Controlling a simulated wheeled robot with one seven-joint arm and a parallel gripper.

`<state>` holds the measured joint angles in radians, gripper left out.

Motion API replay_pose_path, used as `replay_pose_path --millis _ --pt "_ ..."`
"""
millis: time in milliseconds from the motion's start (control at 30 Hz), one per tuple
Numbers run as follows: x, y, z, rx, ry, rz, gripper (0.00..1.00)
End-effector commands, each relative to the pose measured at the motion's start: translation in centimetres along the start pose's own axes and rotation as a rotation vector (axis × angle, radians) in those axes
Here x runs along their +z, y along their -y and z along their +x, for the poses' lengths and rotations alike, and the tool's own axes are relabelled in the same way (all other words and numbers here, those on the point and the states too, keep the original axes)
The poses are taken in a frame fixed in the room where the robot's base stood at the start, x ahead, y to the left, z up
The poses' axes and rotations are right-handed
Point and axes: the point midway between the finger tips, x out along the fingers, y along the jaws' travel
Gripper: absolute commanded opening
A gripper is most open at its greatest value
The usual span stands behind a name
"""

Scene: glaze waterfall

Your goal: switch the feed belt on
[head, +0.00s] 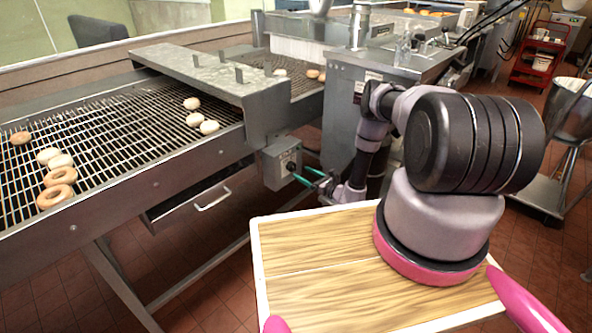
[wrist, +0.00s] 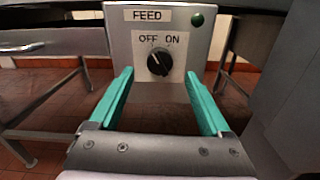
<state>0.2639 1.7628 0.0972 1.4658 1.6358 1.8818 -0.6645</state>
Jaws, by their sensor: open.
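The feed switch is a black rotary knob (wrist: 160,62) on a white plate marked OFF and ON, under a FEED label (wrist: 147,15). Its pointer seems to lean up and left, toward OFF. A dark green lamp (wrist: 198,20) sits at the panel's upper right and looks unlit. The grey control box (head: 281,164) is fixed to the side of the feed belt (head: 110,135). My gripper (head: 302,175) is open in front of the box. In the wrist view its teal fingers (wrist: 159,76) stand either side of the knob, apart from it, with nothing between them.
Several doughnuts (head: 58,175) lie on the belt's wire grid. A drawer with a handle (head: 213,199) hangs below it, left of the box. A metal machine housing (head: 345,100) stands close to the right of the box. A red cart (head: 538,55) is far back.

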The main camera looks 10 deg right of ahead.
Motion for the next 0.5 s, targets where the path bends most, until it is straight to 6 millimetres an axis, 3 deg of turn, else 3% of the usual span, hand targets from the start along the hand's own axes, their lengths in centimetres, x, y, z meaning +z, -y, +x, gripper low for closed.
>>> replay_pose_path --millis 200,500 --pt "0.0 -0.1 3.7 0.002 0.001 -0.001 0.81" --pt "0.0 0.0 5.2 0.001 0.0 0.0 0.81"
